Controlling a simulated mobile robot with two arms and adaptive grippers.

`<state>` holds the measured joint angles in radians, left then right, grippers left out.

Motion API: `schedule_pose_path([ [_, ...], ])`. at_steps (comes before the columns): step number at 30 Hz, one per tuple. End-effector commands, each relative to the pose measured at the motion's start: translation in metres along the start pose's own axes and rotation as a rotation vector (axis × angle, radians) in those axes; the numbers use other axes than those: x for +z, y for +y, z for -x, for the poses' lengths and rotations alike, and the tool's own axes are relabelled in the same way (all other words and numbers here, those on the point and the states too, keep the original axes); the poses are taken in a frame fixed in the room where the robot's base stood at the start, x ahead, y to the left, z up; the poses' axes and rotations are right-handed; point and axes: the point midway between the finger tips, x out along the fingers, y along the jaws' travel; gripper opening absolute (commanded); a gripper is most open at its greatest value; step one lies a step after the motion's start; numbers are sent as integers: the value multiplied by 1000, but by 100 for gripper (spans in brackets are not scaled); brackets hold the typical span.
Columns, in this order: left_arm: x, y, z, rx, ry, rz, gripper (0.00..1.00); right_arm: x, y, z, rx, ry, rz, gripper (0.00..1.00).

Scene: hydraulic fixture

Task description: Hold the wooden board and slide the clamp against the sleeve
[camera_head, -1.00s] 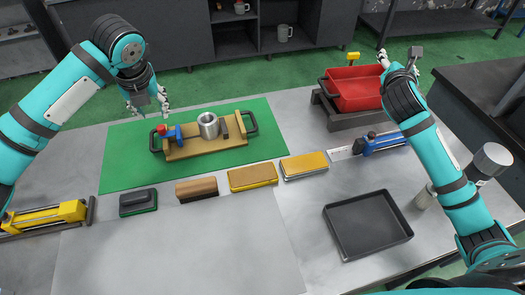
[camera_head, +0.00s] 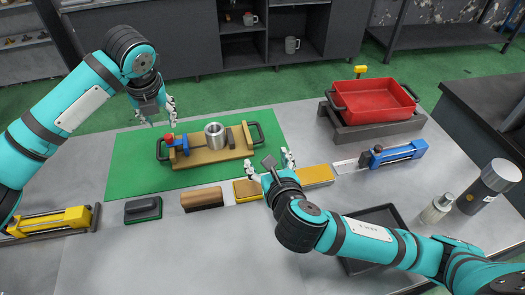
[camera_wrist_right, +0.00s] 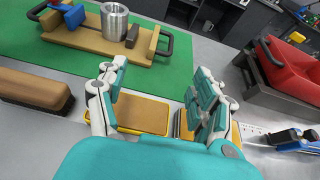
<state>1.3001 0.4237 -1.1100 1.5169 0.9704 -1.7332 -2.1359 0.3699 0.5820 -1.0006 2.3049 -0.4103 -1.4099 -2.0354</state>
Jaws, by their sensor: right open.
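The wooden board (camera_head: 208,157) lies on a green mat, with a dark handle at each end; it also shows in the right wrist view (camera_wrist_right: 100,43). The metal sleeve (camera_head: 214,138) stands upright on it, beside a small dark block. The blue clamp (camera_head: 180,146) with a red knob is on the board's left part, with a gap between it and the sleeve. My left gripper (camera_head: 160,116) is open and empty, above and behind the clamp. My right gripper (camera_head: 270,164) is open and empty, in front of the board's right end, above the yellow-tan blocks.
Brushes and blocks, such as the wooden brush (camera_head: 202,199), line the mat's front edge. A red tray (camera_head: 375,101) on a stand is at the back right. A blue tool (camera_head: 398,152), a dark tray (camera_head: 384,214) and bottles (camera_head: 437,208) are at right. The table's front middle is clear.

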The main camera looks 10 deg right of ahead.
Motion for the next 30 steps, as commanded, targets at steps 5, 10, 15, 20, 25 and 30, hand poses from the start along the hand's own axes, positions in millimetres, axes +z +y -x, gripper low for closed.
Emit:
schedule_pose_path([
  [5,0,0,0,0,0,0,38,0,-2,-27,-5,0,0,68],
  [10,0,0,0,0,0,0,38,0,-1,-62,-3,1,-1,68],
  [15,0,0,0,0,0,0,38,1,-1,-96,-4,0,-2,68],
  [20,0,0,0,0,0,0,38,0,-1,-127,-3,1,-2,68],
  [25,0,0,0,0,0,0,38,0,-1,-152,-3,1,-2,68],
  [30,0,0,0,0,0,0,38,1,-1,-166,-2,0,-2,68],
])
